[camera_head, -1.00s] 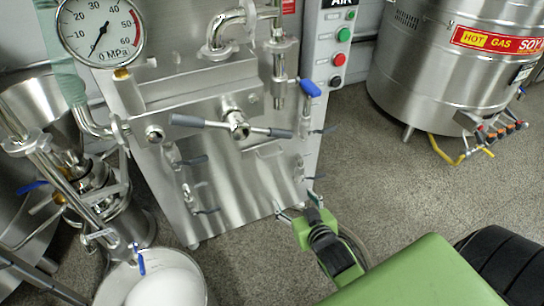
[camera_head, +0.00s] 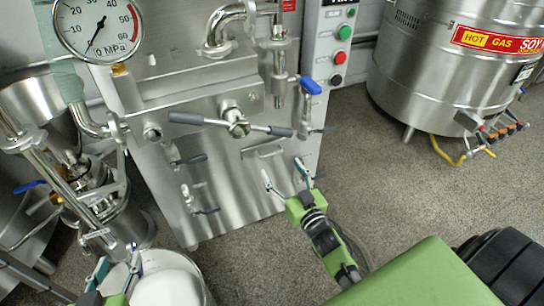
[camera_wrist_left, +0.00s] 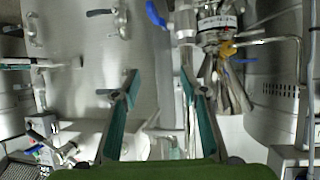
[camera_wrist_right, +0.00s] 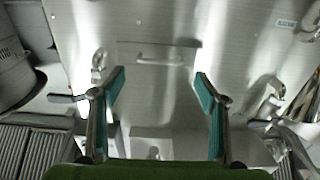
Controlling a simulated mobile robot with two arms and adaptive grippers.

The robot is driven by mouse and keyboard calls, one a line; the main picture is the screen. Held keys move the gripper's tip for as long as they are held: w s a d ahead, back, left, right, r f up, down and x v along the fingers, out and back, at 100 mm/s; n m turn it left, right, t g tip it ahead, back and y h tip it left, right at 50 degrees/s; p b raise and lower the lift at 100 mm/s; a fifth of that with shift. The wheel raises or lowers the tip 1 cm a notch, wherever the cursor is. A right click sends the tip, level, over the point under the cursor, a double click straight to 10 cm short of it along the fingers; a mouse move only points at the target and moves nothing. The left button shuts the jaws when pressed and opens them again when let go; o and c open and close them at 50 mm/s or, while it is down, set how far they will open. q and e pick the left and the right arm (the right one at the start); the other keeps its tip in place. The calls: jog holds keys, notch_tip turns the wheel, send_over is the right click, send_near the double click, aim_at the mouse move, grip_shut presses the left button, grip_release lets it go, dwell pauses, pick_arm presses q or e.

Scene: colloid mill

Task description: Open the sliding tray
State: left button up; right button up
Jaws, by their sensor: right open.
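The sliding tray (camera_head: 264,151) appears as a panel with a bar handle on the lower front of the steel machine; it looks flush with the front. In the right wrist view, its pale handle (camera_wrist_right: 160,60) lies ahead, between the fingertips in the picture. My right gripper (camera_head: 283,172) is open and empty below the handle, apart from it as far as I can tell. The gripper's two teal fingers show in the right wrist view (camera_wrist_right: 160,78). My left gripper (camera_head: 118,264) is open and empty at the lower left, near the white-filled container.
A T-shaped lever (camera_head: 236,126) sticks out above the tray. Small valve handles (camera_head: 203,211) stand left of it, and a blue-handled valve (camera_head: 310,86) is at upper right. The white-filled container (camera_head: 170,285) stands at lower left. The floor (camera_head: 370,190) right of the machine is clear.

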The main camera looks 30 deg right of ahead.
aim_at(272, 155)
jog(key=shift+w+d+b, duration=0.2)
jog(key=shift+w+b, duration=0.7)
jog(key=shift+w, duration=3.05)
pick_arm(q)
jog(key=w+d+r+t+h, duration=0.1)
jog(key=r+t, duration=0.4)
jog(key=r, duration=0.5)
jog(key=shift+w+d+r+h, duration=0.15)
jog(key=shift+w+d+h, duration=0.35)
jog(key=shift+w, duration=0.6)
jog(key=shift+d, duration=0.1)
